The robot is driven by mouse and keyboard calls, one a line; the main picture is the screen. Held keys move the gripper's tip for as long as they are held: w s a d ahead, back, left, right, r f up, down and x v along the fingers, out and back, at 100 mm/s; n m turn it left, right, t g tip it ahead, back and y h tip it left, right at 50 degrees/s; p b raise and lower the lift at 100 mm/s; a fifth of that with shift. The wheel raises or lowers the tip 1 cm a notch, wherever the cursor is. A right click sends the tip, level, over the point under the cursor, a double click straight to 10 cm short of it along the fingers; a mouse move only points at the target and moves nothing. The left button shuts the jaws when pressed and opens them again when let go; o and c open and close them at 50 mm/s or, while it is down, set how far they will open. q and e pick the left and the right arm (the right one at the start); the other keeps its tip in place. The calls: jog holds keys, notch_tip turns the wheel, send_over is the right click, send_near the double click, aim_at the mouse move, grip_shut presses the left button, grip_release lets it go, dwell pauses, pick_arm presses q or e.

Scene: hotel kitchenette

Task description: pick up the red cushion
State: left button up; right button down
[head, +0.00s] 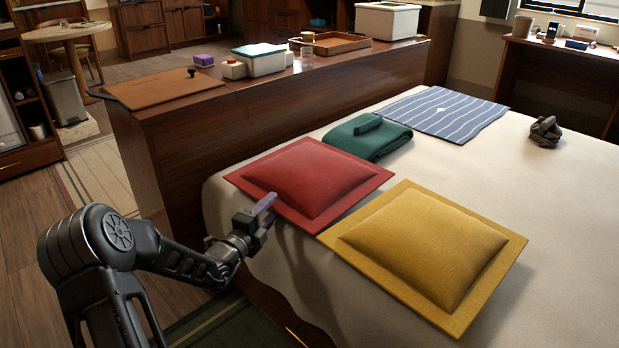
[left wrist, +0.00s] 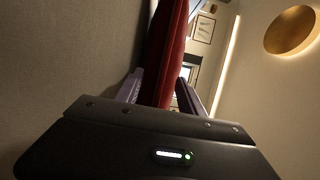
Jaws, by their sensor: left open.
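The red cushion (head: 312,180) lies flat on the near left corner of the bed, with a flat border around its raised middle. My left gripper (head: 262,208) is at its near left edge. In the left wrist view, the edge of the red cushion (left wrist: 168,45) stands between the two fingers of my left gripper (left wrist: 160,95), which are open on either side of it. I cannot tell whether a finger touches the cloth. My right gripper is not in view.
A yellow cushion (head: 425,245) lies right against the red one. A folded green blanket (head: 368,136) and a blue striped cloth (head: 442,112) lie behind. A dark lumpy object (head: 545,131) sits farther right on the bed (head: 560,215). A wooden ledge (head: 290,90) borders the bed.

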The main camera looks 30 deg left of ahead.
aim_at(279, 198)
pick_arm(q)
jog(key=w+b, duration=0.1)
jog(key=w, duration=0.2)
jog(key=shift+w+a+f, duration=0.1)
jog(key=shift+w, duration=0.6)
grip_shut()
jog(key=shift+r, duration=0.2)
